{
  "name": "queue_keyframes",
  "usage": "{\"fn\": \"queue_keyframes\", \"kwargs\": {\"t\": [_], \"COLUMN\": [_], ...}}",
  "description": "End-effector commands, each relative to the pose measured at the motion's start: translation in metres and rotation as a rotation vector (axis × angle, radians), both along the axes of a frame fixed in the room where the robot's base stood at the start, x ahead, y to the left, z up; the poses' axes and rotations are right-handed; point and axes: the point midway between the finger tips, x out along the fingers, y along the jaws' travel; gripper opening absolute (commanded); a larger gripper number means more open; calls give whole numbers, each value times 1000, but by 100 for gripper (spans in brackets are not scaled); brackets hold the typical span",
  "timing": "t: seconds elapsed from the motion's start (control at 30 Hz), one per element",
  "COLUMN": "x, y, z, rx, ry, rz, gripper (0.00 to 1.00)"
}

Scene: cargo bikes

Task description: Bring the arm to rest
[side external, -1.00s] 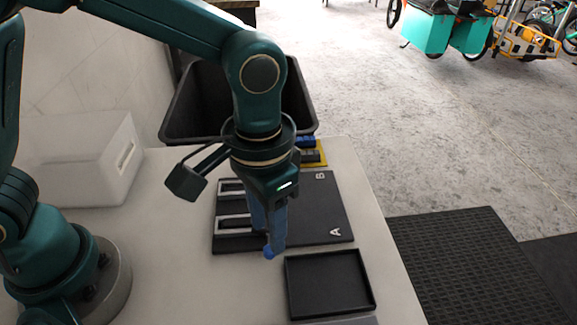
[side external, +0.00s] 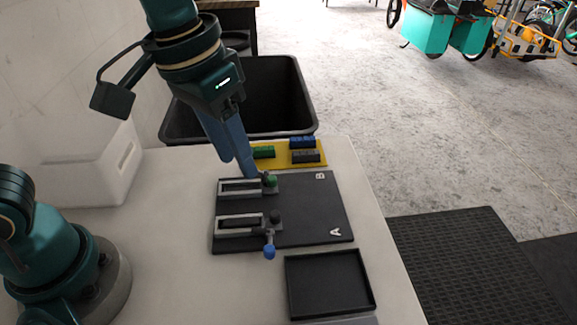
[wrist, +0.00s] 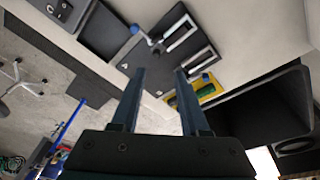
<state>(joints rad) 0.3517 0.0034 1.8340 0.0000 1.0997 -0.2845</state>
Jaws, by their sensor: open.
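My gripper (side external: 238,167) is raised above the table, near the back edge of a black board. Its two blue fingers are apart with nothing between them, and they also show in the wrist view (wrist: 161,75). The black board (side external: 312,215) is marked A and B and carries two grey frames with slots. The near frame (side external: 222,231) has a blue-tipped lever (side external: 269,251) at its right end. The far frame (side external: 222,195) has a green knob (side external: 270,180) at its right end.
A yellow plate (side external: 287,164) with green, blue and grey blocks lies behind the board. An empty black tray (side external: 330,283) lies in front. A large black bin (side external: 285,95) stands behind the table, and a white box (side external: 75,165) is at left.

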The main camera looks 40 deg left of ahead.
Motion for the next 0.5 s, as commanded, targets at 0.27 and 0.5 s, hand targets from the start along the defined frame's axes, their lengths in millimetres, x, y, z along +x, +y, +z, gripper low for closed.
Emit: {"fn": "queue_keyframes", "kwargs": {"t": [0.27,0.5], "x": [-33,-64], "y": [60,86], "z": [23,10], "rx": [-19,16], "ry": [-190,-296], "rz": [127,153], "gripper": [45,45]}}
